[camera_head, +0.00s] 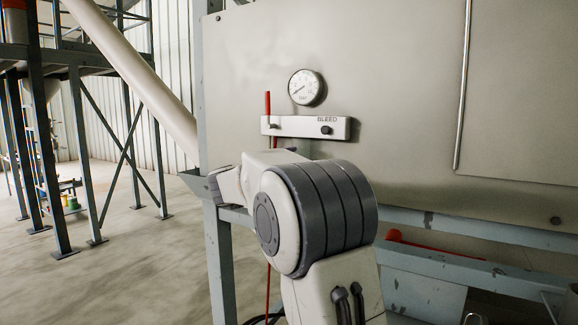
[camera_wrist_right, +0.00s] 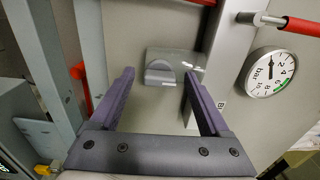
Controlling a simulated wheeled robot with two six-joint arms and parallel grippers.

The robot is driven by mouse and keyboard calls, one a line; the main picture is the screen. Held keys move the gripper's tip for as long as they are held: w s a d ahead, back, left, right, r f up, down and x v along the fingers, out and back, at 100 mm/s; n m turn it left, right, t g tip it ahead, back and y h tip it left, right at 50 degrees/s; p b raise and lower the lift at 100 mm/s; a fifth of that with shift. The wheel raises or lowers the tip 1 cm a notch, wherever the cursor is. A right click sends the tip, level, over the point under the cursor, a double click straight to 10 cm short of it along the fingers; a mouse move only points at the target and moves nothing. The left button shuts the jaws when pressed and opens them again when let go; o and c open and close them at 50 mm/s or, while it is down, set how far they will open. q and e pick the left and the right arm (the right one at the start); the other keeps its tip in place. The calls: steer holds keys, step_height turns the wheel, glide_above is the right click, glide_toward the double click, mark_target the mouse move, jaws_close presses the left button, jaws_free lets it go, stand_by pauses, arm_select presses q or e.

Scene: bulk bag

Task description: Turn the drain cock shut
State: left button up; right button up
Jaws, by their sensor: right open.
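No label names the drain cock. A red lever (camera_head: 414,243) lies roughly level below the panel, by the blue frame; a red bar (camera_wrist_right: 80,88) in the right wrist view may be the same. Another red lever (camera_head: 267,105) stands upright at the left end of the BLEED plate (camera_head: 306,127); it shows at the upper right of the wrist view (camera_wrist_right: 302,26). My right gripper (camera_wrist_right: 158,85) is open and empty, facing the panel, with a grey half-round fitting (camera_wrist_right: 160,74) between its fingers in the picture. My arm hides it in the head view. My left gripper is not in view.
A round gauge (camera_head: 306,88) sits above the BLEED plate. The blue frame (camera_head: 480,231) runs below the grey panel (camera_head: 400,80). A blue post (camera_head: 219,270) stands at left. The floor (camera_head: 130,245) further left is mostly clear.

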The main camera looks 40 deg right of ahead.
steer(key=b+v, duration=0.3)
steer(key=v, duration=0.7)
steer(key=shift+a, duration=0.25)
